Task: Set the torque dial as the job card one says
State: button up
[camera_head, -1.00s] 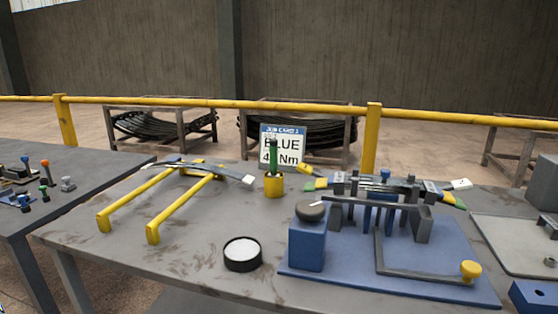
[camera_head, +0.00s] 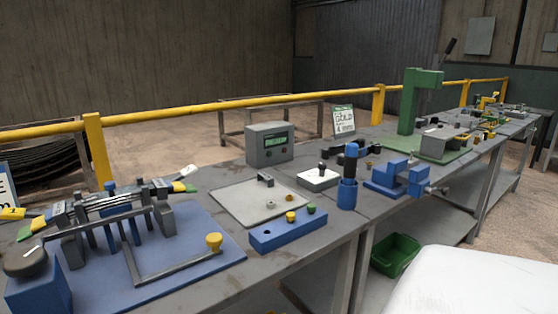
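At the left edge, only a strip of a blue-and-white job card (camera_head: 7,190) shows, and its text is cut off. A grey box (camera_head: 269,146) with a small green-lit display stands at the back of the bench; its reading is too small to make out. A blue tool with a dark grip stands upright in a blue cup (camera_head: 347,194). A dark round knob (camera_head: 25,257) sits on a blue block at lower left. I cannot tell which of these parts is the torque dial. My gripper is not in view.
A blue spring fixture (camera_head: 190,245) fills the left. A grey plate (camera_head: 235,204), a blue block with coloured buttons (camera_head: 270,236) and a green press (camera_head: 411,100) stand along the bench. A green bin (camera_head: 396,254) is below.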

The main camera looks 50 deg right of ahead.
aim_at(322, 166)
jog(key=k+l, duration=0.1)
jog(key=l, duration=1.3)
jog(key=k+l, duration=0.15)
jog(key=l, duration=0.5)
jog(key=k+l, duration=0.1)
jog(key=l, duration=0.6)
jog(key=i+l, duration=0.1)
jog(key=l, duration=0.3)
jog(key=i+l, duration=0.1)
jog(key=l, duration=0.35)
jog(key=i, duration=0.25)
